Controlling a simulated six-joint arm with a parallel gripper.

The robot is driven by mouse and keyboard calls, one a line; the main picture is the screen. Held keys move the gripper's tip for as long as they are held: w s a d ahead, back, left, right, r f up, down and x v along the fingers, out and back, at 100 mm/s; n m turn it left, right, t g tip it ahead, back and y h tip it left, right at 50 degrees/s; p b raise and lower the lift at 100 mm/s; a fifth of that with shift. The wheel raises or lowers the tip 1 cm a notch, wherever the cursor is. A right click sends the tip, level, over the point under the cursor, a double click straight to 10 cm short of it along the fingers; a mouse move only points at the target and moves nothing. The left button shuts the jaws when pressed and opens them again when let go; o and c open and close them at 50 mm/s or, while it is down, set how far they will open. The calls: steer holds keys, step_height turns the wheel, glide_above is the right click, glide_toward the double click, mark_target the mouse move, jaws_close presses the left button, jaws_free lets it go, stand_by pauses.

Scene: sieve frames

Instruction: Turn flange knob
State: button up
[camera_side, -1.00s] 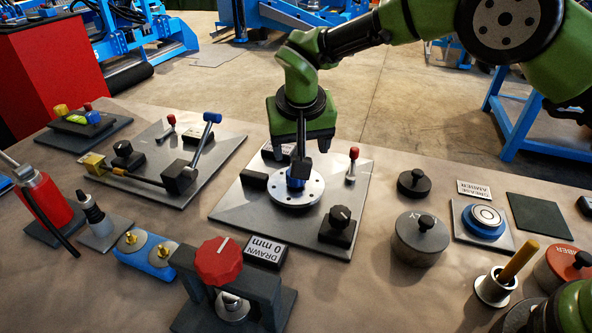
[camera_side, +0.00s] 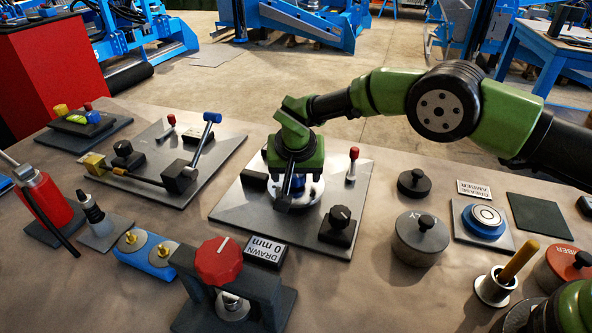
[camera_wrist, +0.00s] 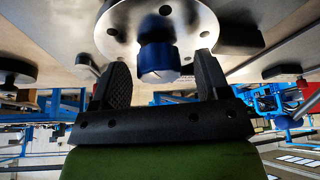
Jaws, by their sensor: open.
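A round silver flange disc (camera_side: 312,193) with bolt holes sits on a grey metal plate (camera_side: 234,204). A blue knob (camera_wrist: 159,62) with a flat metallic end stands out from the middle of the flange, which also shows in the wrist view (camera_wrist: 118,20). My gripper (camera_side: 294,196) is low over the flange and hides much of it in the side view. In the wrist view my gripper (camera_wrist: 163,76) is open, with one jaw on each side of the knob. Gaps show between the knob and both jaws.
On the same plate are a black knob with a pointer line (camera_side: 339,219), a red-tipped lever (camera_side: 352,165) and a black block (camera_side: 254,178), all close around the flange. A lidded pot (camera_side: 421,240) stands to the right. A red-knobbed press (camera_side: 218,262) stands in front.

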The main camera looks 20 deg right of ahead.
steer(key=shift+f, duration=0.1)
steer(key=c, duration=0.9)
steer(key=shift+n, duration=0.4)
steer(key=n+y, duration=0.1)
steer(key=n, duration=0.2)
steer(key=shift+d+n+t+y, duration=0.1)
steer(key=shift+n+t+y, duration=0.2)
steer(key=shift+n+y, duration=1)
steer(key=shift+n, duration=1.4)
steer(key=o, duration=0.9)
